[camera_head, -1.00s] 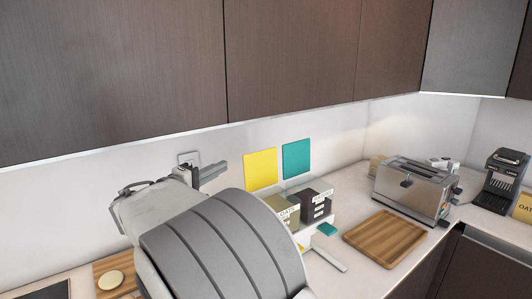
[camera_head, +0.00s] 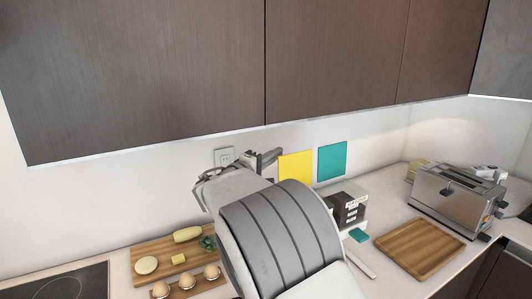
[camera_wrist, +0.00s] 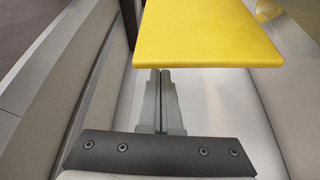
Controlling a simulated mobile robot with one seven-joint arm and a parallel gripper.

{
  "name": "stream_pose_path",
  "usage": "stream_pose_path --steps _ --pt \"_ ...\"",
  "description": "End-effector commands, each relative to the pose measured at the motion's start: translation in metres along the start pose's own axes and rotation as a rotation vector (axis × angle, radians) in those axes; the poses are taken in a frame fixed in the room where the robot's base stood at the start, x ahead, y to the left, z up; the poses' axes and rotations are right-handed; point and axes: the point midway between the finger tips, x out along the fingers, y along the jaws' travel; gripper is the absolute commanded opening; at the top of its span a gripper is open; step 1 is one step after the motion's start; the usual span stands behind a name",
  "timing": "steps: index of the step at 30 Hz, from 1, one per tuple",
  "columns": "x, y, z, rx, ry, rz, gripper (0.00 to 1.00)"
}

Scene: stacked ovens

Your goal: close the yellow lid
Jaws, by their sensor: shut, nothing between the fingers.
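The yellow lid (camera_head: 296,166) stands upright and open near the back wall in the head view. It fills the upper middle of the wrist view as a flat yellow panel (camera_wrist: 205,32). My gripper (camera_head: 278,154) is at the lid's upper left edge in the head view. In the wrist view the gripper's fingers (camera_wrist: 160,72) are together and empty, with their tips at the panel's near edge. I cannot tell whether they touch it. The container below the lid is mostly hidden by my arm in the head view.
A teal lid (camera_head: 332,160) stands upright just right of the yellow one. A dark box (camera_head: 348,208) sits below it. A wooden board (camera_head: 420,247) and a toaster (camera_head: 459,191) are to the right. Food on a board (camera_head: 150,250) lies to the left.

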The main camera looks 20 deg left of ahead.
Motion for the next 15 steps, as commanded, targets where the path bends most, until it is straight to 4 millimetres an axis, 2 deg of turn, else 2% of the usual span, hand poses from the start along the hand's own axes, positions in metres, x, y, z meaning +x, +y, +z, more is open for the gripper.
stream_pose_path --steps 6,15 --pt "-0.005 0.000 0.014 -0.001 0.000 -0.001 0.00" --pt "-0.006 0.000 0.018 0.000 0.000 0.000 0.00"
